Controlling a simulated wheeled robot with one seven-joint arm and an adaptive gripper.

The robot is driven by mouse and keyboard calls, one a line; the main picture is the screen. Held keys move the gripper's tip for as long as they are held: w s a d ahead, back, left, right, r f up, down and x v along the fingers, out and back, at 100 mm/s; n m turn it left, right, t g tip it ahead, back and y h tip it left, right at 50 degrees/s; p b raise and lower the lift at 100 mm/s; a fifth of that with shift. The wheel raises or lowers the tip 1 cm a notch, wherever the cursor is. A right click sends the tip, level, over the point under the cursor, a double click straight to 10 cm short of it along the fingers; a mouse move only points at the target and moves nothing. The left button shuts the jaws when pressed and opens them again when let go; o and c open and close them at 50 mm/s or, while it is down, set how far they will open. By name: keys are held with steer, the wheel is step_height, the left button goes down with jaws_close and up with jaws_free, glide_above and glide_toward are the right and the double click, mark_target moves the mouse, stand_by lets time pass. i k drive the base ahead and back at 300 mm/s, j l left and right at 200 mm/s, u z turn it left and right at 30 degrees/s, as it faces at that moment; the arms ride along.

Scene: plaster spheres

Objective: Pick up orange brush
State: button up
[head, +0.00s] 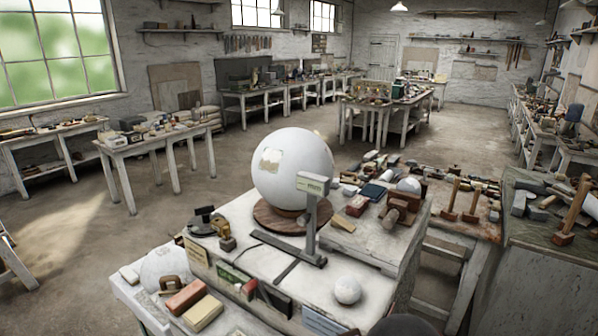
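I cannot single out an orange brush for certain. A reddish-orange block-like object (186,297) lies at the front left of the near workbench (335,286), beside a tan block (203,313); it is too small to tell whether it is a brush. A reddish-brown object with a rounded end (398,207) lies at the bench's right side. My gripper is not in view. A dark rounded shape at the bottom edge may be part of my arm.
A large white sphere (292,168) stands on a round wooden base on the near bench, behind a grey upright stand (312,225). A small white ball (347,289) sits at the front. Cluttered benches line the walls. Open floor (250,135) lies beyond the near bench.

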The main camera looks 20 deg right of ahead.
mark_target(196, 292)
steer(key=k+j, duration=0.1)
steer(key=j, duration=0.45)
steer(key=j+z, duration=0.2)
steer(key=j, duration=1.1)
steer(key=i+j, duration=0.25)
steer(key=i+j+z, duration=0.15)
steer(key=i, duration=0.35)
steer(key=i+l, duration=0.15)
steer(key=i, duration=0.2)
